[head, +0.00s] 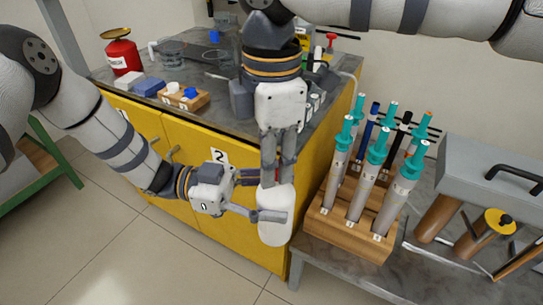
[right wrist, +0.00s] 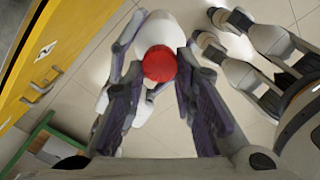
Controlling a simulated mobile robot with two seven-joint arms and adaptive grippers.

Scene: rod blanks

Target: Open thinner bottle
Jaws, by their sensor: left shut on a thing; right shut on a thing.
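A white bottle (head: 275,228) is held in the air in front of the yellow cabinet. Its round red cap (right wrist: 159,63) faces the right wrist camera, with the white body (right wrist: 143,110) partly showing behind. My left gripper (head: 262,197) comes in from the left and is shut around the bottle's body. My right gripper (head: 277,180) points down from above and is shut on the red cap, with one finger on each side of it in the right wrist view (right wrist: 160,75). The cap is mostly hidden by the fingers in the head view. I cannot tell whether it has turned.
A yellow cabinet (head: 186,140) with a grey worktop stands behind, bearing a red can (head: 122,54), blue and white blocks and glassware. To the right, a wooden rack (head: 340,228) holds several teal-capped tubes. A grey metal box (head: 492,165) stands beyond it. Floor at front left is clear.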

